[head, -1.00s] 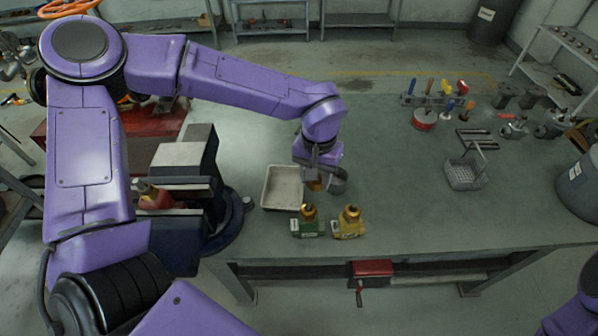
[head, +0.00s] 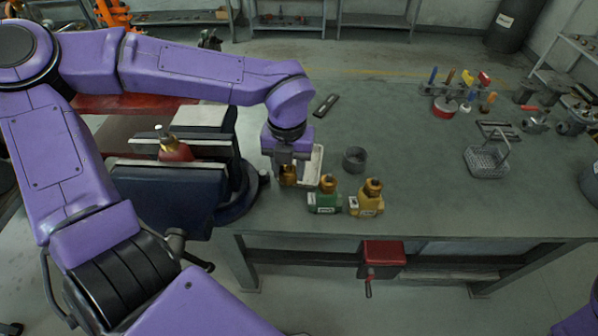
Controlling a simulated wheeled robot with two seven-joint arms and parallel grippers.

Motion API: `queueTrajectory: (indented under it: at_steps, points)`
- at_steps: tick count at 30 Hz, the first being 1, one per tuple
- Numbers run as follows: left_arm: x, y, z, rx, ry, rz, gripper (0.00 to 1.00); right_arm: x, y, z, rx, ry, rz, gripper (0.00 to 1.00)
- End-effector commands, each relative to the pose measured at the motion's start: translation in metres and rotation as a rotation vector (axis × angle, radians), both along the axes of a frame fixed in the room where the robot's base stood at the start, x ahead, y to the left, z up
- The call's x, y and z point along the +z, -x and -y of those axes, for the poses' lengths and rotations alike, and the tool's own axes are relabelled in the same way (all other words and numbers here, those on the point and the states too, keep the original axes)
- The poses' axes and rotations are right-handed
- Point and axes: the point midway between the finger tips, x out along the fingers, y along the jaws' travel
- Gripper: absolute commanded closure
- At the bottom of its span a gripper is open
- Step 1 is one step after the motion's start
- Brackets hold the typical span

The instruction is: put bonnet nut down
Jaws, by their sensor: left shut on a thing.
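My left gripper (head: 288,170) points down and is shut on a small brass-coloured piece, which I take for the bonnet nut (head: 288,179). It is at the left part of a shallow pale tray (head: 316,167) on the bench, and arm and gripper hide much of the tray. I cannot tell whether the nut touches the tray floor. A green valve body (head: 325,200) and a yellow one (head: 368,203), both with brass tops, stand just right of the gripper. A red valve body (head: 174,150) sits in the vise. My right gripper is out of view.
The blue-grey vise (head: 165,192) stands close on the left. A grey cup (head: 354,159) is right of the tray, and a dark flat object (head: 326,105) lies behind. A wire basket (head: 486,161) and a tool rack (head: 447,91) are farther right. The bench (head: 410,140) between is clear.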

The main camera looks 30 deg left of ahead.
Motion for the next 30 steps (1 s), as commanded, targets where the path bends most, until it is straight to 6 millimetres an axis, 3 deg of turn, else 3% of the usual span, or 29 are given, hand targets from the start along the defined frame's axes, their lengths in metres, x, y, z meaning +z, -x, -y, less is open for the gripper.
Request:
queueTrajectory:
  at_steps: [5, 13, 18, 25, 30]
  points:
    - [-0.005, -0.007, -0.005, 0.127, 0.004, -0.002, 0.92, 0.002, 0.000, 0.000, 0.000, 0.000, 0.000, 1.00]
    - [-0.036, -0.076, -0.038, 0.128, -0.001, -0.004, 0.92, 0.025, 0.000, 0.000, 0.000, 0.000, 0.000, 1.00]
    - [-0.075, -0.106, -0.051, 0.125, 0.000, -0.004, 0.92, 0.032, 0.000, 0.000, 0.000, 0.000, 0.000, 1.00]
    - [-0.103, -0.126, -0.059, 0.124, 0.001, -0.002, 0.92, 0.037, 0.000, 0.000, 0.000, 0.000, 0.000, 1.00]
    - [-0.129, -0.125, -0.059, 0.123, 0.002, 0.000, 0.92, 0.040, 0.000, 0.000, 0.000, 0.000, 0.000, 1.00]
